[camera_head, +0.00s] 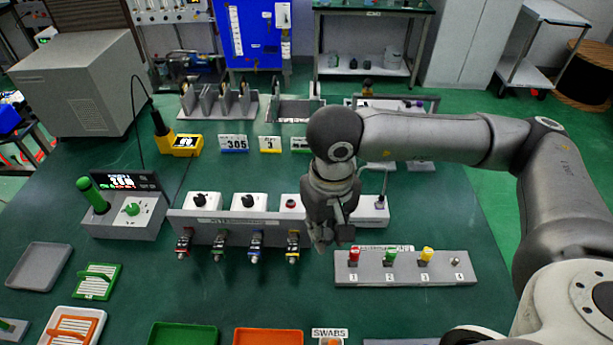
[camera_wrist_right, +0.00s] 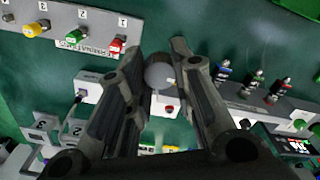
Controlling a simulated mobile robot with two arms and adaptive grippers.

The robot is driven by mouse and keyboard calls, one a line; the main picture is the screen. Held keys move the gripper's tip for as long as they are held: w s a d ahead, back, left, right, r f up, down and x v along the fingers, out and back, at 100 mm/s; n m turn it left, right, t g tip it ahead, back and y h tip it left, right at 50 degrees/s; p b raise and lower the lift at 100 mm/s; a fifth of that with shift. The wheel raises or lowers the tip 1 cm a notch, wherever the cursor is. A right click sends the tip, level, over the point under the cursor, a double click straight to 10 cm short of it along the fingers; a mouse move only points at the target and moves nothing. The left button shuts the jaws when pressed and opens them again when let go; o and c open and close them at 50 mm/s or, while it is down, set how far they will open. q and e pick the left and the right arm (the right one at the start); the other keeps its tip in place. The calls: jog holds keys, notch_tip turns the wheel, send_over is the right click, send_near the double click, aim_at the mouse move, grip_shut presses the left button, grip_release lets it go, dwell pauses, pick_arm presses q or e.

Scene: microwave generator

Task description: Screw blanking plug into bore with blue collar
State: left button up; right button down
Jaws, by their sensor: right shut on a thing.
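My right gripper (camera_head: 328,238) points down between the row of collared bores and the numbered rack. In the right wrist view, its fingers (camera_wrist_right: 160,65) are shut on a grey round piece (camera_wrist_right: 160,74), which looks like the blanking plug. In the head view the fingers hide it. The bore with the blue collar (camera_head: 255,246) is on the front of a grey panel, left of my gripper and apart from it. It also shows in the right wrist view (camera_wrist_right: 222,73), right of the fingers. My left gripper is not in view.
The numbered rack (camera_head: 405,278) holds red, green and yellow caps. Green (camera_head: 183,335) and orange (camera_head: 268,337) trays lie in front. The table before the bores is clear.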

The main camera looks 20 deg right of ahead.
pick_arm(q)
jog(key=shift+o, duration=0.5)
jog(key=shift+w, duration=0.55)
pick_arm(e)
jog(key=shift+w+m, duration=0.25)
jog(key=shift+m, duration=0.05)
jog(key=w+d+f+m+b, duration=0.1)
jog(key=w+d+f+m, duration=0.15)
jog(key=w+m, duration=1.4)
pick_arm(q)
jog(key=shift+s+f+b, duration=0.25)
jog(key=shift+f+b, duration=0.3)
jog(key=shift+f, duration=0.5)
pick_arm(e)
jog(key=w+d+f+m, duration=0.1)
jog(key=d+f+m, duration=0.2)
jog(key=m, duration=0.9)
jog(key=w+d+f+m, duration=0.2)
jog(key=d+f+m, duration=0.2)
jog(key=m, duration=0.8)
jog(key=shift+w+f, duration=0.25)
jog(key=shift+f, duration=0.05)
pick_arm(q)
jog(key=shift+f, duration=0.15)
pick_arm(e)
jog(key=shift+f, duration=0.15)
